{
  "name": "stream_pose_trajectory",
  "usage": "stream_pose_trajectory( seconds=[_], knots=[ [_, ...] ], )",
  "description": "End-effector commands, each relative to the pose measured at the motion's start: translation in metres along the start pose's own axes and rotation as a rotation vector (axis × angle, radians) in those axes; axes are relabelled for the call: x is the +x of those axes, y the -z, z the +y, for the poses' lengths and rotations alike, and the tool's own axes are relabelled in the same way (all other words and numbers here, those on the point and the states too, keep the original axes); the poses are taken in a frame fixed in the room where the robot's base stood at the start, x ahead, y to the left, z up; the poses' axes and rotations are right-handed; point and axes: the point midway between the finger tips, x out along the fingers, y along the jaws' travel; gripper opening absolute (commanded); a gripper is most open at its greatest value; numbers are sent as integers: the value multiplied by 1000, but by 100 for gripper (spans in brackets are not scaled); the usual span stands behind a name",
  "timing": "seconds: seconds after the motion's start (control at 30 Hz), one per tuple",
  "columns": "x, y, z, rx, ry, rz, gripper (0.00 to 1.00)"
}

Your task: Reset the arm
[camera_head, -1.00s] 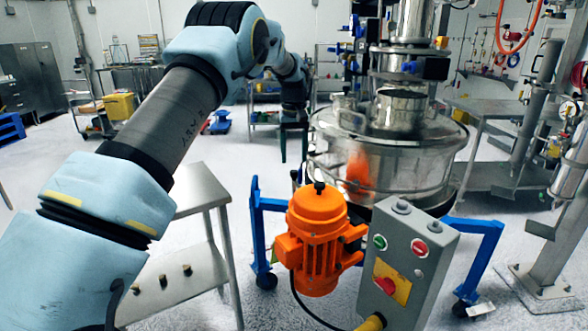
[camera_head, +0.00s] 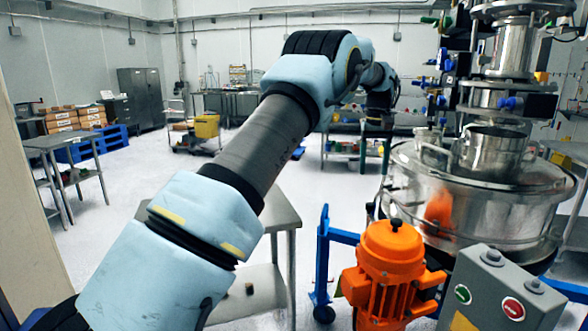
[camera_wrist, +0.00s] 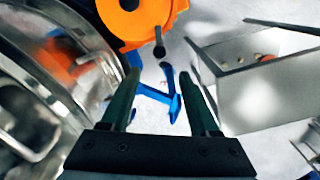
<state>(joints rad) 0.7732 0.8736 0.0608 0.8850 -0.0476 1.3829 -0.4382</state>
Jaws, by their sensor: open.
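My arm reaches from the lower left of the head view up to an elbow and on toward the back. My gripper (camera_head: 375,150) hangs fingers down at its far end, left of the steel sifter (camera_head: 480,205). In the wrist view, the two dark green fingers of my gripper (camera_wrist: 163,82) stand apart with nothing between them. Beyond them show the floor and a blue frame part (camera_wrist: 170,95). The sifter's round steel body (camera_wrist: 95,75) fills the left of the wrist view, apart from the fingers as far as I can tell.
An orange motor (camera_head: 390,265) and a grey control box (camera_head: 500,300) with green and red buttons stand at the lower right. A steel table (camera_head: 275,215) is partly behind my arm. A shelf cart with a yellow bin (camera_head: 207,127) stands farther back. Open floor lies at left.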

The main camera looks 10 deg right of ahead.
Motion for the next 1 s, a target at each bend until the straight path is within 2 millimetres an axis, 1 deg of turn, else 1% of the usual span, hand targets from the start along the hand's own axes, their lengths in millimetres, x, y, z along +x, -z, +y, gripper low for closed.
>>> stream_pose_trajectory(
  seconds=[0.07,0.17,0.2,0.27,0.3,0.33,0.37,0.4,0.47,0.5,0.57,0.6,0.67,0.7,0.77,0.8,0.83,0.9,1.0],
  knots=[
    [-1,1,-12,-9,-1,2,62],
    [-1,0,-46,-28,-5,8,62],
    [0,-2,-64,-39,-8,12,62],
    [1,-8,-95,-54,-12,19,62],
    [3,-14,-116,-65,-15,25,62],
    [4,-19,-133,-71,-17,30,62],
    [6,-25,-148,-79,-19,36,62],
    [8,-35,-168,-87,-20,41,62],
    [12,-52,-197,-100,-22,52,62],
    [15,-65,-216,-109,-22,58,62],
    [20,-87,-242,-121,-21,68,62],
    [24,-103,-258,-128,-20,76,62],
    [30,-130,-281,-138,-18,85,62],
    [34,-149,-294,-145,-17,92,62],
    [41,-179,-313,-156,-13,101,62],
    [46,-200,-324,-161,-10,107,62],
    [50,-214,-330,-165,-8,111,62],
    [58,-247,-343,-174,-3,120,62],
    [67,-285,-354,-183,3,131,62]
  ],
)
